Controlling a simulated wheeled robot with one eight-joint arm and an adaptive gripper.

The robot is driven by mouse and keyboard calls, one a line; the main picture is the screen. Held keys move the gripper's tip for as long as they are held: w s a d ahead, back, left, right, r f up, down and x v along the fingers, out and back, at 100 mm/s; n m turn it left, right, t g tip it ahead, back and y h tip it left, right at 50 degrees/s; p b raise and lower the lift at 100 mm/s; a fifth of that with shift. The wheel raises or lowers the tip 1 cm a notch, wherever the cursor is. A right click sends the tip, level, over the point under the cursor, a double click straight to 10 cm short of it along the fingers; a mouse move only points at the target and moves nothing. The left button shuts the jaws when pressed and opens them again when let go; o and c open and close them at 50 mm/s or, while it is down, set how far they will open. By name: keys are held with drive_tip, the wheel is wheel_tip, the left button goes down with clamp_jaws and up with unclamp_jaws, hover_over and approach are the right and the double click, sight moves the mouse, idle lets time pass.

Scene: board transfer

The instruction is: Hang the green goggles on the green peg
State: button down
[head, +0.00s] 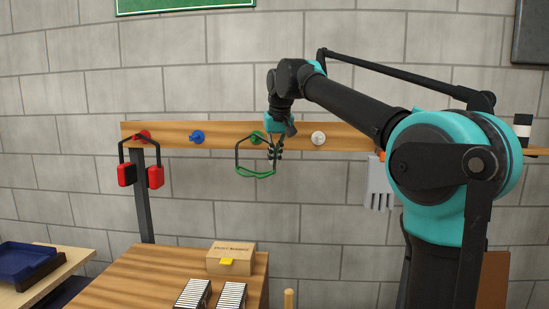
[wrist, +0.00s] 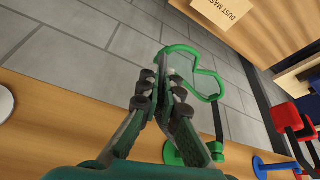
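The green goggles (head: 255,174) hang in front of the wall below the wooden rail, with a thin dark strap running up from both sides. The green peg (head: 257,137) is on the rail, just left of my gripper (head: 276,150). In the wrist view the goggles (wrist: 210,84) lie beyond my fingertips (wrist: 160,84), and the green peg (wrist: 186,152) is beside my fingers. My fingers are close together at the right side of the strap and appear shut on it. The other strap side reaches up to the peg; I cannot tell whether it is seated around it.
A blue peg (head: 196,137) and a white peg (head: 318,138) flank the green one. A dust mask box (head: 231,260) stands on the table (head: 150,280) below. A grey glove-like item (head: 379,183) hangs at right.

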drive_tip(key=c, duration=1.6)
unclamp_jaws()
drive_tip(key=shift+c, duration=0.2)
drive_tip(key=shift+r, duration=0.1)
drive_tip(key=v, duration=1.1)
drive_tip(key=s+d+f+m, duration=0.1)
drive_tip(key=d+f, duration=0.5)
drive_tip(key=f, duration=0.7)
drive_tip(key=d+f+m, duration=0.1)
drive_tip(key=d+f, duration=0.5)
drive_tip(key=f, duration=0.7)
drive_tip(key=s+d+f, duration=0.3)
drive_tip(key=s+f, duration=0.4)
drive_tip(key=f, duration=0.2)
drive_tip(key=s+d+f+m+h, duration=0.1)
drive_tip(key=s+d+f, duration=0.3)
drive_tip(key=s+f, duration=0.4)
drive_tip(key=s+d+f, duration=0.3)
drive_tip(key=s+f, duration=0.4)
drive_tip(key=f, duration=0.4)
drive_tip(key=shift+s+d+f, duration=0.25)
drive_tip(key=shift+s+d, duration=0.05)
drive_tip(key=shift+s, duration=0.1)
